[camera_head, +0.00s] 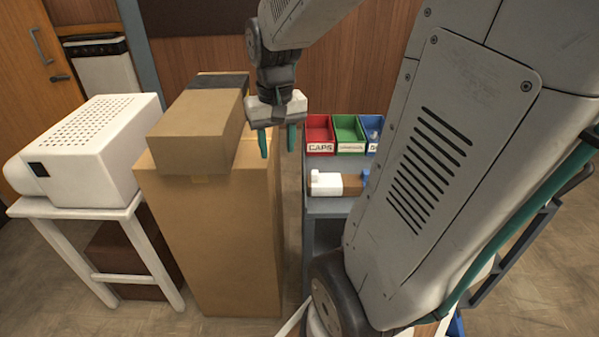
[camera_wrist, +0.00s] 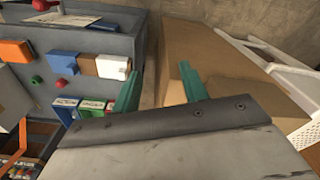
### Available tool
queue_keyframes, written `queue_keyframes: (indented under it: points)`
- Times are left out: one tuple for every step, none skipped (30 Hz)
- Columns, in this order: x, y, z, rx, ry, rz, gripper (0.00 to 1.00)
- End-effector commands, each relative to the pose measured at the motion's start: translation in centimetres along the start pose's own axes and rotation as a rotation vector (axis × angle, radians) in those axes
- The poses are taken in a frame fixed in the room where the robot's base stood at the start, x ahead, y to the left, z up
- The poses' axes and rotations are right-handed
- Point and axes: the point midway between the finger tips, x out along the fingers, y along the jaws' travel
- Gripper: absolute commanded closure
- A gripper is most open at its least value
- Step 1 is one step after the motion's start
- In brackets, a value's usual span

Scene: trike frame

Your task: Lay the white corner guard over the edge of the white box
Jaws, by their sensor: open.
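My gripper (camera_head: 278,141) hangs near the right side of the tall cardboard stack, its two teal fingers apart with nothing between them. The wrist view shows the open fingers (camera_wrist: 160,88) over the gap between the cardboard and a grey cart. A small white piece (camera_head: 325,181) lies on the cart against a brown block; it also shows in the wrist view (camera_wrist: 113,67). It may be the corner guard, but I cannot be sure. A large white box-like unit with a perforated top (camera_head: 95,150) stands on a white table at the left.
A long carton (camera_head: 195,140) lies on the tall cardboard box (camera_head: 225,250), between the white unit and the cart. Red (camera_head: 318,130), green (camera_head: 346,130) and blue (camera_head: 373,128) bins stand at the cart's back. A blue block (camera_wrist: 62,63) lies near the white piece.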

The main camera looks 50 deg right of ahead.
Motion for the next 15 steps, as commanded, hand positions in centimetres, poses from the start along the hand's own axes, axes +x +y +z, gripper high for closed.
queue_keyframes:
  points:
    - [1.6,2.2,-1.9,0.072,-0.019,0.003,0.56]
    - [2.4,3.4,-2.8,0.108,-0.022,0.005,0.56]
    - [3.5,5.0,-3.9,0.152,-0.029,0.006,0.56]
    - [4.2,6.1,-4.6,0.183,-0.031,0.007,0.56]
    - [5.0,7.2,-5.2,0.212,-0.036,0.007,0.56]
    - [5.9,8.6,-5.9,0.247,-0.039,0.008,0.56]
    - [6.6,9.6,-6.3,0.270,-0.041,0.009,0.56]
    - [7.2,10.4,-6.6,0.291,-0.043,0.009,0.56]
    - [7.8,11.4,-7.0,0.314,-0.046,0.009,0.56]
    - [8.3,12.1,-7.2,0.329,-0.046,0.010,0.56]
    - [8.6,12.6,-7.4,0.341,-0.047,0.010,0.56]
    - [9.0,13.2,-7.5,0.355,-0.048,0.010,0.56]
    - [9.3,13.5,-7.6,0.362,-0.049,0.010,0.56]
    - [9.6,13.7,-7.6,0.366,-0.051,0.010,0.56]
    - [10.0,13.9,-7.7,0.371,-0.051,0.010,0.56]
